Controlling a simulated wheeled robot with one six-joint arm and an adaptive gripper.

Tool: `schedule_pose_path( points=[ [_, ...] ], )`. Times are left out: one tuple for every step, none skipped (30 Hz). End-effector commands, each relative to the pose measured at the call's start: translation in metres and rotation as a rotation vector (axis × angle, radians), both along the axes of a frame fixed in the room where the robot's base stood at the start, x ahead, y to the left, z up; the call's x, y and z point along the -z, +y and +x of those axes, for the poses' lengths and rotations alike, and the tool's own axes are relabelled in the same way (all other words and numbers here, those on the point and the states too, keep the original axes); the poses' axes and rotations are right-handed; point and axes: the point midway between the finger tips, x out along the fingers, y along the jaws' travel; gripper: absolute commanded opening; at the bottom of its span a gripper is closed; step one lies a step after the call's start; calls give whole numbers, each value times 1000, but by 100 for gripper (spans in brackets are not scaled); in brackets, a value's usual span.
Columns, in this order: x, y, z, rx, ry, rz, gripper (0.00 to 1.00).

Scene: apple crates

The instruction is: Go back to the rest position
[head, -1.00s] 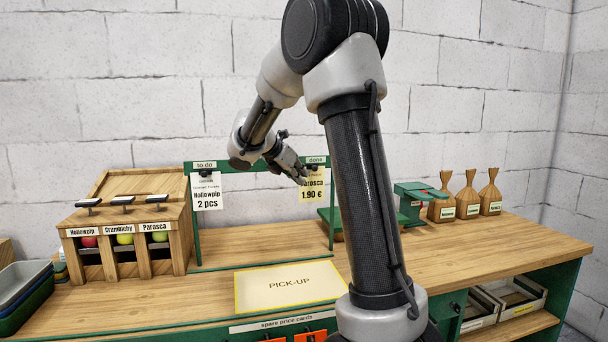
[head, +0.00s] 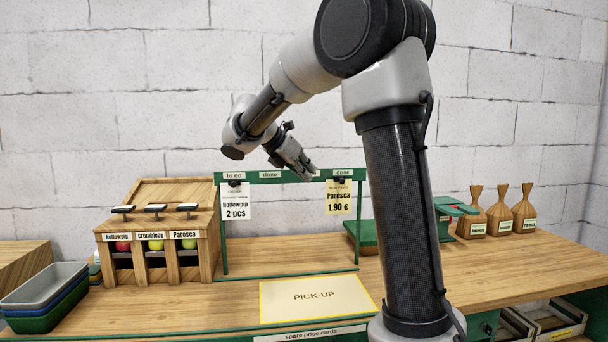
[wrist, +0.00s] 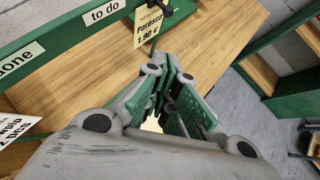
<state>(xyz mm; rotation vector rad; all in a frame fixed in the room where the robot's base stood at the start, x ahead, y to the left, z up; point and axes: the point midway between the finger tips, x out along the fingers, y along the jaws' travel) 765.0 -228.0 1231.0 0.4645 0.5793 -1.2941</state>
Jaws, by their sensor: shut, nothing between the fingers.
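My gripper (head: 308,172) is raised on my bent arm, at the top bar of the green card rack (head: 225,255) in the head view. Its fingers point down and to the right, close to the yellow Parasca card (head: 339,198). In the wrist view my gripper (wrist: 172,72) has its green-padded fingers together with nothing between them. The Parasca card (wrist: 150,32) hangs from the rack beyond the fingertips, apart from them in that view. A white Hollowpip card (head: 235,202) hangs from the rack under the "to do" label.
A wooden dispenser (head: 175,218) with labelled fruit slots stands left, beside stacked bins (head: 40,312). The pick-up mat (head: 318,299) lies bare at the front. A block wall (head: 160,120) is behind.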

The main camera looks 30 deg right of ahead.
Motion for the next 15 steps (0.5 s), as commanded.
schedule_pose_path(
  points=[
    [0, 0, 0, 0, 0, 0, 0],
    [0, 0, 0, 0, 0, 0, 0],
    [0, 0, 0, 0, 0, 0, 0],
    [0, 0, 0, 0, 0, 0, 0],
    [0, 0, 0, 0, 0, 0, 0],
    [0, 0, 0, 1, -1, 0, 0],
    [0, 0, 0, 4, -5, 1, 0],
    [0, 0, 0, 11, -14, 3, 0],
    [0, 0, 0, 26, -32, 7, 0],
    [1, 0, 1, 41, -54, 14, 0],
    [2, 1, 1, 61, -82, 26, 0],
    [6, 3, 1, 100, -123, 53, 0],
    [13, 5, -1, 137, -153, 81, 0],
    [22, 7, -5, 179, -182, 113, 0],
    [38, 10, -12, 246, -217, 162, 0]
  ],
)
